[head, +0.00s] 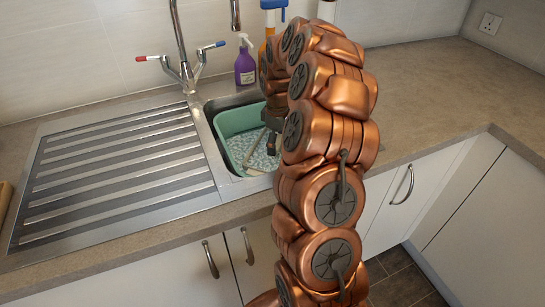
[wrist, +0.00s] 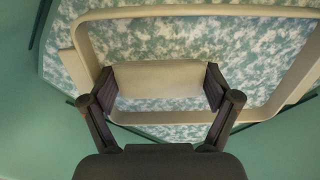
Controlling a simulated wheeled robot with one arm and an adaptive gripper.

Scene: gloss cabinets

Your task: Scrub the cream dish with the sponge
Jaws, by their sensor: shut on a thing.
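The cream dish (wrist: 88,52) shows in the wrist view as a pale rectangular rim, with white and blue-green mottled suds inside and around it. My gripper (wrist: 160,91) is shut on a pale beige block, the sponge (wrist: 158,74), with one finger at each end. The sponge is over the dish's interior, near its lower rim. I cannot tell whether it touches the dish. In the head view, my gripper (head: 272,122) reaches down into the green basin and my arm hides much of it. A pale edge of the dish (head: 253,171) shows there.
The green basin (head: 231,121) sits in the steel sink, and its walls stand close around my gripper. A tap (head: 187,77), a purple spray bottle (head: 245,66) and an orange-and-blue bottle (head: 270,22) stand behind. The ribbed drainboard (head: 115,170) at left is clear.

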